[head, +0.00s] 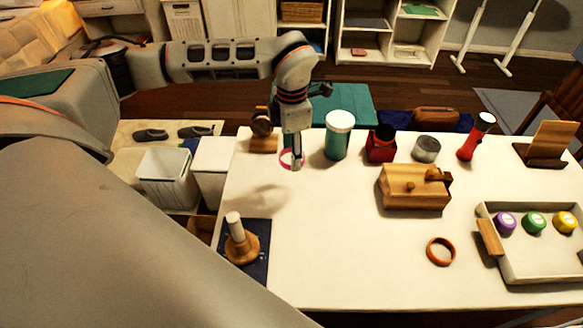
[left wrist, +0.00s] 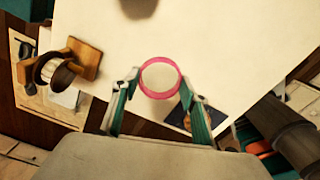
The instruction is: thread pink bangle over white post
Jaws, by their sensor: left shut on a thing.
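The white post (head: 233,222) stands upright on a round wooden base (head: 242,248), on a dark mat (head: 259,272) at the table's front left. My left gripper (head: 296,163) is shut on the pink bangle (head: 281,160), above the table, behind and to the right of the post. In the left wrist view, the bangle (left wrist: 160,97) sits between the fingertips of the gripper (left wrist: 160,80), its ring facing the camera. The dark mat (left wrist: 178,114) shows partly behind a finger there; I cannot make out the post clearly. My right gripper is not in view.
A green jar (head: 337,140), a red container (head: 381,146) and a red flashlight (head: 474,140) line the back. A wooden box (head: 412,190), an orange ring (head: 440,251) and a tray (head: 520,262) lie right. The table between post and box is clear.

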